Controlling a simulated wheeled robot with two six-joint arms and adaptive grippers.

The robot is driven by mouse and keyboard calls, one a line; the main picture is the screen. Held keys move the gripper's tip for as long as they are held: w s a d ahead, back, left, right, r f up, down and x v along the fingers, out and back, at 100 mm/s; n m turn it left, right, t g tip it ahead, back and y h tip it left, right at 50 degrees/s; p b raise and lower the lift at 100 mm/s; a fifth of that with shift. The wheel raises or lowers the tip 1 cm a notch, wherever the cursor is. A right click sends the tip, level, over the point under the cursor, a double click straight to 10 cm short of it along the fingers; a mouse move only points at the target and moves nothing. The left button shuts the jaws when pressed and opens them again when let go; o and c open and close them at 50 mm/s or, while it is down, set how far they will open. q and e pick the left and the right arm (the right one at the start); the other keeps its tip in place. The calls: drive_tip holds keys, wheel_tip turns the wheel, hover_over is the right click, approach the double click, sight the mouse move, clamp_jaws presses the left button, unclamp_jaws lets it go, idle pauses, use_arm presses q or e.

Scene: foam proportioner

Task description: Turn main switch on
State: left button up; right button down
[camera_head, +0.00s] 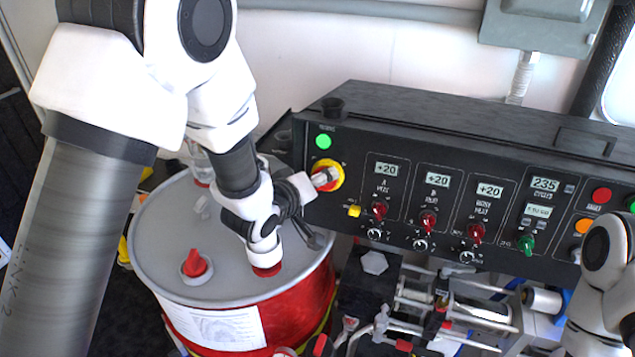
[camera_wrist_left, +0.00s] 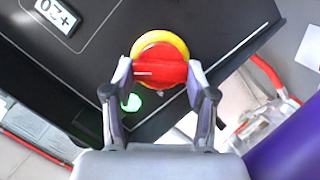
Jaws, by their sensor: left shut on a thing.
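The main switch (camera_head: 337,168) is a red rotary knob on a yellow ring at the left end of the black control panel. It shows close up in the left wrist view (camera_wrist_left: 160,68), where a pale line marks the knob. My left gripper (camera_head: 322,179) is at the switch, with one finger on each side of the red knob; in the wrist view the gripper (camera_wrist_left: 161,76) is closed on it. The fingers hide part of the switch in the head view. Part of my right arm shows at the lower right, but its gripper is not visible.
A lit green lamp (camera_head: 323,141) sits just above the switch. The panel (camera_head: 450,140) carries several displays, knobs and red guarded toggles to the right. A red drum with a grey lid (camera_head: 165,235) stands below my left arm. Pump hardware (camera_head: 430,310) fills the space under the panel.

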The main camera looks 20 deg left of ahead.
use_arm(q)
drive_tip(key=shift+w+r, duration=0.15)
drive_tip(key=shift+r, duration=0.1)
drive_tip(key=o, duration=1)
drive_tip(key=shift+o, duration=0.8)
drive_tip(key=shift+w+f, duration=0.15)
drive_tip(key=shift+f, duration=0.1)
drive_tip(key=v, duration=0.7)
drive_tip(key=shift+s, duration=0.3)
drive_tip(key=shift+w, duration=0.1)
